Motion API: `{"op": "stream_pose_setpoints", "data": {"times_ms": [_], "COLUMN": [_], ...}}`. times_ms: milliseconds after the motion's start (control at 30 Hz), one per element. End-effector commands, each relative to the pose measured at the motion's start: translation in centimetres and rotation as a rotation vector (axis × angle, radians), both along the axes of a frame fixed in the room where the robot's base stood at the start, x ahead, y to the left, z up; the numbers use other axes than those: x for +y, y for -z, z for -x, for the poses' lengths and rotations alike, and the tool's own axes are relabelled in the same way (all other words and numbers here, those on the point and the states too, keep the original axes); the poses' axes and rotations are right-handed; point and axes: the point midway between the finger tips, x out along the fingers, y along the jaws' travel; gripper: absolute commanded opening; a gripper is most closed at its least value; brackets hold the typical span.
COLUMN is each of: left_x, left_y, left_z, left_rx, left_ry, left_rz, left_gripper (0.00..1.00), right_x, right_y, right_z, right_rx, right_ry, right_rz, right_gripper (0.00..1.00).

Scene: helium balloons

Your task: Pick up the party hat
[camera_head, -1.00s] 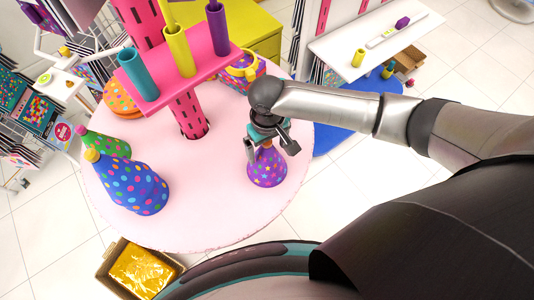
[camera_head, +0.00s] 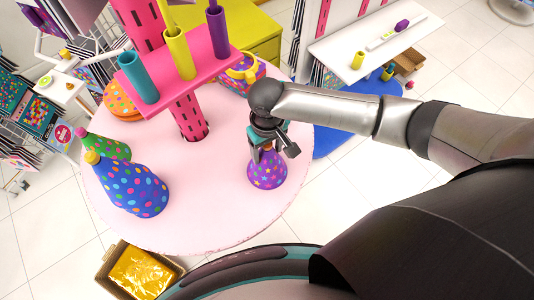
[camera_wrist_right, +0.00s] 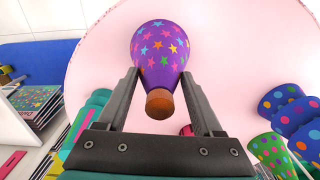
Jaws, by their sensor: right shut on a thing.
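The purple party hat (camera_head: 267,170) with coloured stars stands upright on the round pink table (camera_head: 215,225), right of the middle. My right gripper (camera_head: 266,146) is over it from above, its fingers at the hat's upper part. In the right wrist view the hat (camera_wrist_right: 160,55) lies between the two fingers (camera_wrist_right: 160,92), its orange-brown tip toward the palm. The right gripper is shut on the hat. A blue dotted hat (camera_head: 130,190) and a green dotted hat (camera_head: 108,145) stand at the table's left. My left gripper is not in view.
A pink stand (camera_head: 178,68) with teal, yellow and purple tubes rises behind the hats. A colourful box (camera_head: 243,72) and orange plates (camera_head: 120,105) sit at the back. A gold-filled box (camera_head: 140,272) stands on the floor below. The table's front middle is clear.

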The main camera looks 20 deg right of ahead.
Motion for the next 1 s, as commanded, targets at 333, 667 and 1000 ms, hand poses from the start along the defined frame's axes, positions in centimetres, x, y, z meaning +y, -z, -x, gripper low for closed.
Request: {"op": "stream_pose_setpoints", "data": {"times_ms": [333, 667, 1000], "left_x": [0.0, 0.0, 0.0], "left_y": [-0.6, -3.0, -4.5], "left_z": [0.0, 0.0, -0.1], "left_rx": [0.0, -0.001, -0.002], "left_ry": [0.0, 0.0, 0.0], "left_rz": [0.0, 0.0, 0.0], "left_gripper": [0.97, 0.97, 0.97], "right_x": [0.0, 0.1, 0.1], "right_y": [-1.9, -10.6, -18.3], "right_z": [-0.1, -0.1, -0.1], "right_rx": [-0.002, -0.005, -0.003], "right_ry": [0.0, -0.001, -0.001], "right_rz": [-0.001, -0.002, -0.002], "right_gripper": [0.16, 0.16, 0.16]}}
